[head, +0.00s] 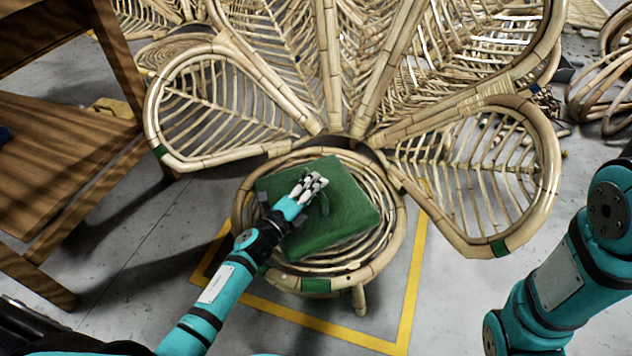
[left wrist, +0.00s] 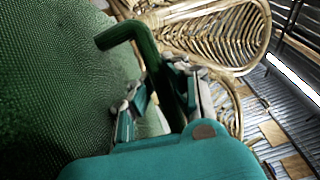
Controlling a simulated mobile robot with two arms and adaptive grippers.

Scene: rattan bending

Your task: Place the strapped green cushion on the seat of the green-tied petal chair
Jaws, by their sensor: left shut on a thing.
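The green cushion (head: 340,215) is over the round rattan seat (head: 378,255) of the petal chair (head: 345,60), turned at an angle to it. It appears to lie on the seat; any small gap beneath cannot be told. The chair has green ties, one on the seat's front rim (head: 316,286). My left gripper (head: 312,186) is above the cushion, shut on its green strap. The left wrist view shows the strap (left wrist: 125,35) between the fingers (left wrist: 168,95), with the cushion (left wrist: 60,80) filling the left side. My right arm is at the right edge; its gripper is out of frame.
A wooden bench or shelf (head: 60,150) stands at the left. Petal-shaped side panels (head: 480,170) flank the seat on both sides. Yellow floor tape (head: 408,310) surrounds the chair. More rattan pieces (head: 605,85) lie at the upper right. The floor in front is clear.

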